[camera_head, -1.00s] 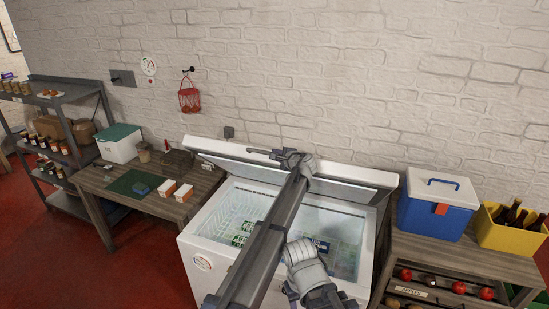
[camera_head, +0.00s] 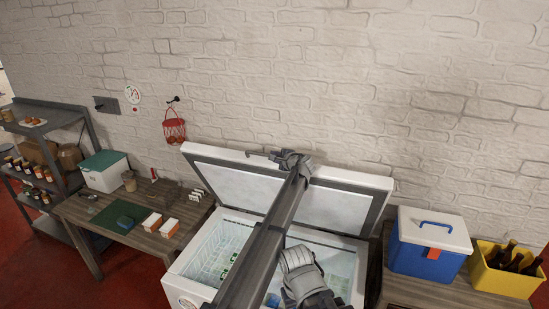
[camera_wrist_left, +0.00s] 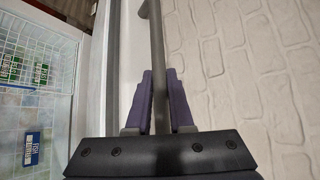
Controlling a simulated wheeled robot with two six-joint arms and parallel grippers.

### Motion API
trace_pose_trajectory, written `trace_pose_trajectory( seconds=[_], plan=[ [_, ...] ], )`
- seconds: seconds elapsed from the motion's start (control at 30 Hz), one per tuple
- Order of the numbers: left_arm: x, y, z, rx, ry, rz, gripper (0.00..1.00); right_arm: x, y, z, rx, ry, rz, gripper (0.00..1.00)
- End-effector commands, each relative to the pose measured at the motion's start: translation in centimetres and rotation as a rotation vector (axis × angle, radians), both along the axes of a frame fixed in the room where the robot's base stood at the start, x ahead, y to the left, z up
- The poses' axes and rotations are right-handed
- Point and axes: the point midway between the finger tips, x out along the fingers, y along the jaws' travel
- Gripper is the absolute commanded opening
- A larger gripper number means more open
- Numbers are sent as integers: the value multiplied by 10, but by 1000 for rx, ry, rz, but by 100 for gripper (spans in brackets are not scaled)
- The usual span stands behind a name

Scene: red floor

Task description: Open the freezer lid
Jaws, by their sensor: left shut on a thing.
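The white chest freezer (camera_head: 182,268) stands against the wall. Its lid (camera_head: 340,207) is raised and tilted back towards the wall, with its grey-framed inner panel facing me. My left gripper (camera_head: 290,160) is at the middle of the lid's front edge. In the left wrist view its purple fingers (camera_wrist_left: 161,100) are on both sides of the dark handle bar (camera_wrist_left: 156,38), shut on it. The handle also shows in the head view beside the gripper (camera_head: 258,154). My arm hides part of the lid and the interior.
A wire basket (camera_wrist_left: 38,50) and packs labelled fish (camera_wrist_left: 36,149) lie inside the freezer. A wooden table (camera_head: 85,222) stands at left. At right, a blue cooler (camera_head: 420,262) and a yellow crate (camera_head: 505,280) with bottles stand close to the freezer.

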Motion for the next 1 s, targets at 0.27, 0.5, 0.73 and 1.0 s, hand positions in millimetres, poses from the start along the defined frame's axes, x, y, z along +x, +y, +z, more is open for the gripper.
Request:
trace_pose_trajectory(
  seconds=[0.27, 0.5, 0.73, 1.0],
  plan=[
    [0, -1, 1, -1, -1, -2, 0, 0, 0, 1, 0, 0, 0, 50],
    [0, -1, 1, -1, -1, -2, 32, 0, 0, 1, 0, 0, 0, 50],
    [0, 0, 0, -1, 0, -1, 50, 0, 0, 1, 0, 0, 0, 50],
    [-2, 0, 1, -1, 0, 1, 50, 0, 0, 1, 0, 0, -1, 50]
  ],
)
